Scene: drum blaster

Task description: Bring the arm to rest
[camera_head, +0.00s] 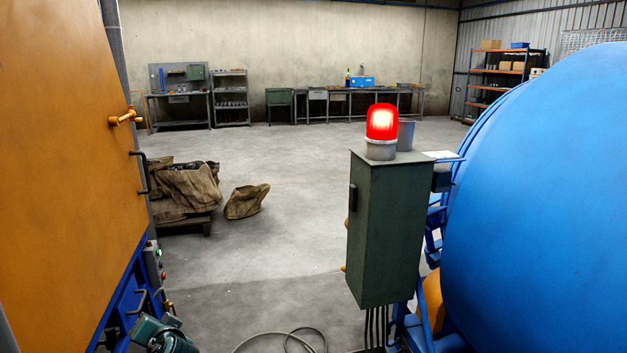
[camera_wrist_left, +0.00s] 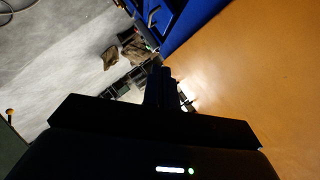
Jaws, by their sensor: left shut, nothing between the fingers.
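My left gripper (camera_wrist_left: 160,80) shows only in the left wrist view, as a dark shape with its fingers together and nothing between them. In that view its fingertips lie over the left edge of a tan-orange panel (camera_wrist_left: 245,75), close to a blue frame (camera_wrist_left: 195,22). I cannot tell how far the fingers are from the panel. Neither arm shows in the head view, and my right gripper is in no view.
An orange cabinet (camera_head: 65,140) stands close on the left, and a big blue drum (camera_head: 545,200) on the right. Between them are a green control box (camera_head: 385,230) with a lit red beacon (camera_head: 381,122), sacks (camera_head: 185,190) and open concrete floor (camera_head: 290,200). A cable (camera_head: 280,336) lies below.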

